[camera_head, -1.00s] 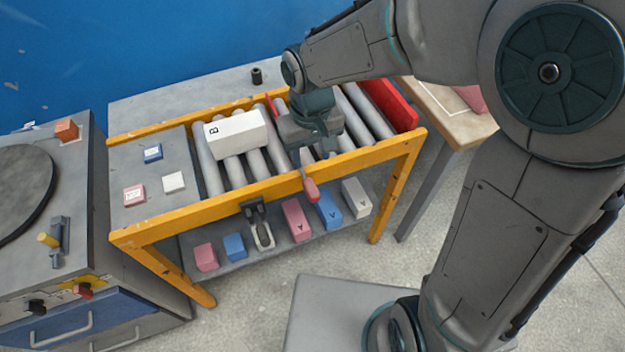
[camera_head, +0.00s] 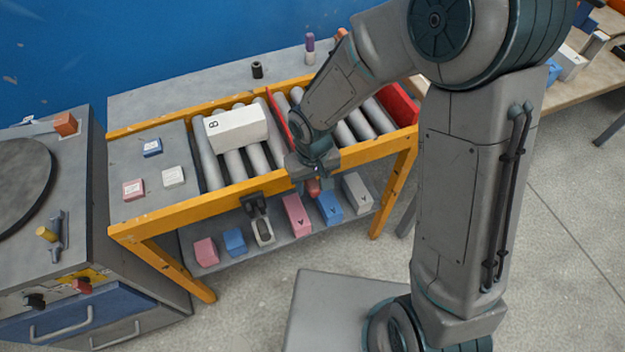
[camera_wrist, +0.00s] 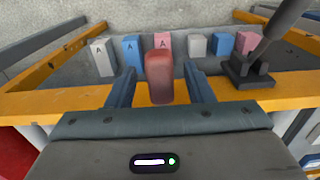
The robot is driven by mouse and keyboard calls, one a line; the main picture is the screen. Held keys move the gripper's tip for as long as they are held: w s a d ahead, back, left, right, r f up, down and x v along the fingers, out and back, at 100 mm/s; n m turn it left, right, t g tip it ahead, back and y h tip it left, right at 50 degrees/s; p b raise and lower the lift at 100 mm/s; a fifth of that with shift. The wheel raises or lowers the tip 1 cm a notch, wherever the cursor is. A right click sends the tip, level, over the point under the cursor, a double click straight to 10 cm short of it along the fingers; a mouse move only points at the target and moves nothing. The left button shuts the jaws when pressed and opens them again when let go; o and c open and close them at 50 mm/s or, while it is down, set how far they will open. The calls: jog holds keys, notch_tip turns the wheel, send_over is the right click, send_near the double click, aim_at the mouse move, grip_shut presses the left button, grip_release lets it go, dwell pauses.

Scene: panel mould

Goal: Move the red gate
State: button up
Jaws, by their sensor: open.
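The red gate (camera_head: 277,118) is a thin red plate standing across the rollers of the orange-framed conveyor, right of a white block marked B (camera_head: 236,130). A red grip, apparently the gate's handle (camera_head: 313,187), sticks out at the conveyor's front rail. My gripper (camera_head: 307,176) is at that rail, over the handle, and hides part of it. In the wrist view, the handle (camera_wrist: 159,77) stands between the two fingers of my open gripper (camera_wrist: 160,88), with a gap on each side. My arm hides part of the gate's right side.
A red end plate (camera_head: 399,104) closes the conveyor's right end. A black lever clamp (camera_head: 256,205) sits on the front rail, left of my gripper. Several pink, blue and white blocks lie on the lower shelf (camera_head: 285,246). Small tiles lie on the grey left plate (camera_head: 150,205).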

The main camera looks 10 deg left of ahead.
grip_shut()
notch_tip(320, 180, down, 5)
jog(key=b, duration=0.5)
jog(key=shift+f, duration=0.2)
jog(key=shift+s, duration=0.1)
grip_release()
jog(key=shift+r, duration=0.1)
notch_tip(320, 180, up, 14)
jog(key=shift+f+p, duration=0.2)
jog(key=shift+p, duration=0.35)
